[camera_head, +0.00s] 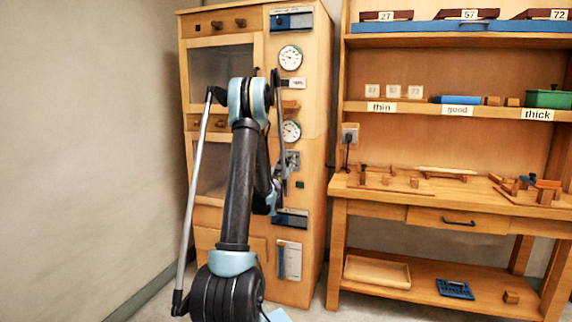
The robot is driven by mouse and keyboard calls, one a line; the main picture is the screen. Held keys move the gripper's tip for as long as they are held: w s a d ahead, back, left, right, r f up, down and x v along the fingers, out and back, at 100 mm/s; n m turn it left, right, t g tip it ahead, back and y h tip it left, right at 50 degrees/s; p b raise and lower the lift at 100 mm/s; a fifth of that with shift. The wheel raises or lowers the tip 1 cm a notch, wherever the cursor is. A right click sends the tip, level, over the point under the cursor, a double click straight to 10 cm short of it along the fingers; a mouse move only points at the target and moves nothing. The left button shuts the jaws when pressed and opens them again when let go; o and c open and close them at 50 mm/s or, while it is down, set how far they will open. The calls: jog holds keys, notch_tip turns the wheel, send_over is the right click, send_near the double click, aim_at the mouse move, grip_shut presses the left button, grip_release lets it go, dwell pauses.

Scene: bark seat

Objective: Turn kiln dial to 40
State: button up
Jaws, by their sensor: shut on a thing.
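The kiln is a tall wooden cabinet (310,110) at the centre left, with a narrow control column on its right side. Two round white gauges, an upper gauge (290,57) and a lower gauge (291,131), sit on this column. My gripper (283,182) is at the column below the lower gauge, partly hidden by my arm. It is shut at the panel, where the kiln dial appears to be between the fingers. The dial's face and its setting cannot be read. A grey fitting (293,160) shows just above the gripper.
A dark display (291,219) and a metal plate (289,260) are lower on the column. A workbench (400,186) with wooden pieces stands at right under labelled shelves (470,110). A green box (547,98) is on the shelf. The left wall is bare.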

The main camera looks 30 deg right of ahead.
jog(key=shift+m, duration=0.3)
jog(key=m+g+h, duration=0.1)
jog(key=m+g, duration=0.1)
jog(key=m, duration=0.2)
jog(key=m+g, duration=0.1)
jog(key=m, duration=0.3)
jog(key=shift+s+g+h, duration=0.1)
jog(key=shift+g+h, duration=0.3)
jog(key=m+g, duration=0.1)
jog(key=m, duration=0.1)
jog(key=m+g, duration=0.1)
jog(key=m, duration=0.1)
jog(key=m+g, duration=0.1)
jog(key=m, duration=0.1)
jog(key=shift+s+d+f+m, duration=0.25)
jog(key=shift+m, duration=0.15)
jog(key=o, duration=1)
jog(key=shift+o, duration=0.2)
jog(key=v, duration=1.2)
